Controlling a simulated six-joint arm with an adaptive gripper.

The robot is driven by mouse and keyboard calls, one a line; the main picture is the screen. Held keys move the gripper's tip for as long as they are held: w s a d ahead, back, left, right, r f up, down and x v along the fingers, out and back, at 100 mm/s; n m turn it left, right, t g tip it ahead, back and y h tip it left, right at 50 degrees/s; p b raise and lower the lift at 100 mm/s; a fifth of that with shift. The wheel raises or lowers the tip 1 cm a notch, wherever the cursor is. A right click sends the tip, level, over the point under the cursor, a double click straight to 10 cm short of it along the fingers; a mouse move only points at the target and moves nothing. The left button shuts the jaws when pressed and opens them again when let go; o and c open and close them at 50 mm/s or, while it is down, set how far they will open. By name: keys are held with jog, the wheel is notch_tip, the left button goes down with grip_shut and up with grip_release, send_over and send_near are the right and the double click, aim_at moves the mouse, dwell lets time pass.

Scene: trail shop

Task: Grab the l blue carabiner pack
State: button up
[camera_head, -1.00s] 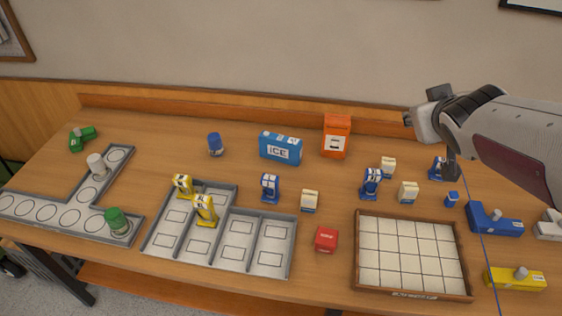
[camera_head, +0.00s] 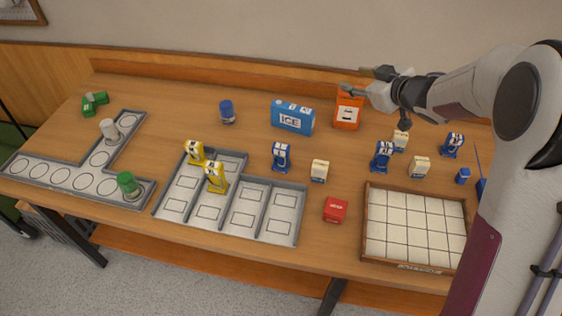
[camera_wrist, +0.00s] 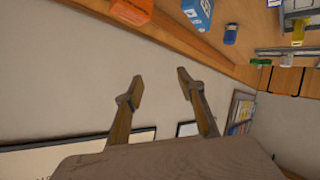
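Three upright blue packs with white labels stand on the table in the head view: one (camera_head: 281,156) right of the grey tray's yellow packs, one (camera_head: 382,157) behind the wooden tray, and one (camera_head: 452,145) farther right. Their size letters are too small to read. My gripper (camera_head: 354,79) is raised at the back of the table, near the top of the orange box and apart from the blue packs. In the wrist view my gripper (camera_wrist: 160,84) has its two fingers spread with nothing between them, facing the wall.
A grey tray (camera_head: 270,236) holds two yellow packs (camera_head: 215,177). A gridded wooden tray (camera_head: 415,266), cream packs (camera_head: 319,171), a red box (camera_head: 335,209), a blue ICE box (camera_head: 293,117) and an orange box (camera_head: 348,110) stand around.

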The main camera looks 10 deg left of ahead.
jog(key=s+a+f+n+g+y, duration=0.2)
jog(key=a+f+n+g+y, duration=0.15)
jog(key=a+f, duration=0.45)
jog(key=n+g+y, duration=0.2)
jog(key=g, duration=0.3)
send_near(289, 148)
jog(key=shift+m, duration=0.25)
jog(key=x, duration=0.4)
jog(key=shift+w+a+f, duration=0.1)
jog(key=shift+w+a, duration=0.1)
jog(key=shift+w, duration=0.1)
jog(key=shift+s+a+f+g+y, duration=0.1)
jog(key=shift+s+f+g+y, duration=0.25)
jog(key=shift+s+g, duration=0.1)
jog(key=shift+x, duration=1.3)
jog(key=shift+w+a, duration=0.15)
jog(key=shift+w+x, duration=0.1)
jog(key=shift+x, duration=1.1)
jog(key=shift+w+x, duration=0.15)
jog(key=shift+x, duration=1.1)
